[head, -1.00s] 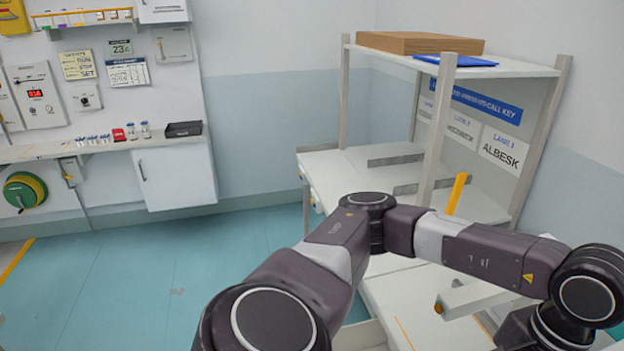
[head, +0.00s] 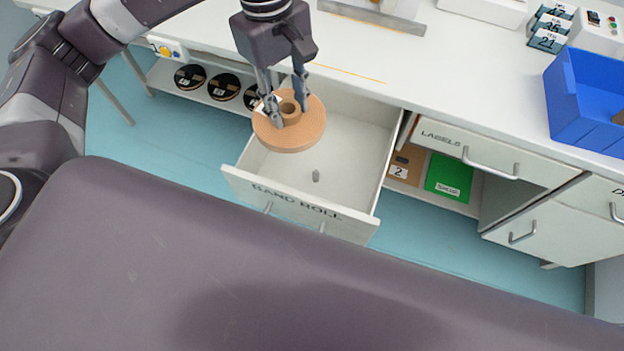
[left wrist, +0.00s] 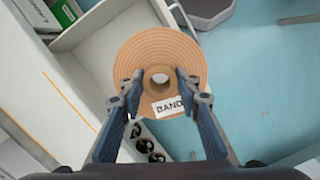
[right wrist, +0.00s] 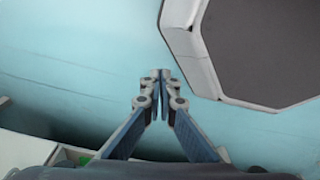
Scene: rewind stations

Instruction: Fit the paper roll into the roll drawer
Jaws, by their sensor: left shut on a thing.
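The paper roll (head: 290,140) is a tan, wide, flat disc with a raised core. My left gripper (head: 288,106) is shut on the roll's core, and the roll hangs above the open roll drawer (head: 285,203), over its back left part. In the left wrist view the roll (left wrist: 165,48) shows a white label and an open centre hole. My right gripper (right wrist: 160,75) has its fingertips together, with nothing between them.
A blue bin (head: 590,100) stands on the white counter (head: 430,75) at the right. The labels drawer (head: 480,150) is right of the open drawer. Dark rolls (head: 222,86) sit on a low shelf at the left. My own arm and body cover the lower left.

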